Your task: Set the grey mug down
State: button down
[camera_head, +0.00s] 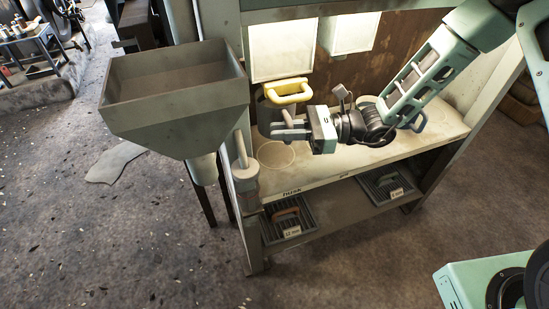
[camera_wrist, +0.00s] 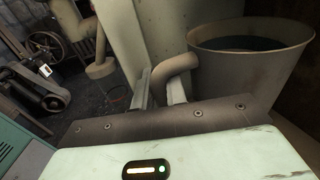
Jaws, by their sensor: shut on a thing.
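The grey mug (camera_wrist: 235,82) stands large at the right of the wrist view, roughly upright, with its round rim at the top and a dark inside. My gripper (camera_wrist: 160,92) is shut on its curved handle (camera_wrist: 176,66), with one finger on each side. In the head view my gripper (camera_head: 290,130) reaches leftward over the pale bench top (camera_head: 330,160).
A thin ring mark (camera_head: 276,154) lies on clear bench top. A large grey hopper (camera_head: 175,95) stands left. Trays (camera_head: 290,218) are on the shelf below.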

notch_tip(320, 180, down, 10)
jog(key=shift+a+r+b, duration=0.1)
jog(key=shift+r+b, duration=0.1)
jog(key=shift+b, duration=0.95)
jog(key=shift+f, duration=0.15)
jog(key=c, duration=1.4)
grip_release()
jog(key=shift+c, duration=0.2)
